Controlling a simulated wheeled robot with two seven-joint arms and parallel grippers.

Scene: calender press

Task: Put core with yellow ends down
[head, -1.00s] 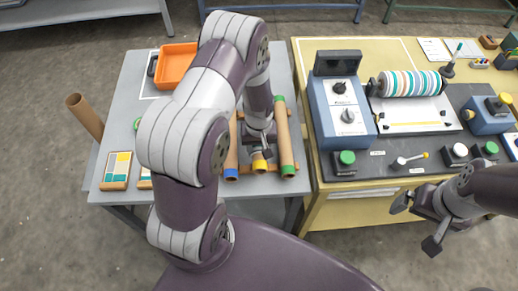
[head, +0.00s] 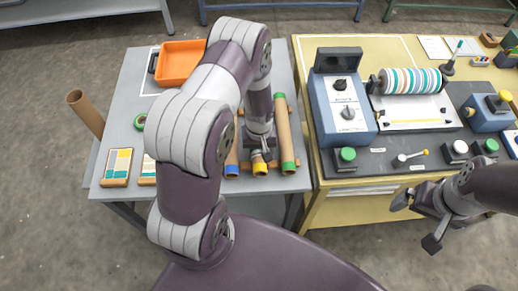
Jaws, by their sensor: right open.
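The core with yellow ends (head: 260,168) lies on the grey table at the left, between a core with blue ends (head: 232,165) and a core with green ends (head: 285,135). Only its near end shows clearly. My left gripper (head: 259,152) points down right over this core, with its fingers around or close beside it. I cannot tell whether they press on it or whether the core fully rests on its support. The far part of the core is hidden by my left arm. My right gripper (head: 420,222) is open and empty, in front of the yellow bench.
An orange tray (head: 181,64) stands at the back of the grey table (head: 120,105). Sample cards (head: 117,166) lie at its front left. A brown tube (head: 84,112) leans at its left edge. The blue press unit (head: 341,95) and striped roll (head: 408,82) stand on the yellow bench (head: 300,60).

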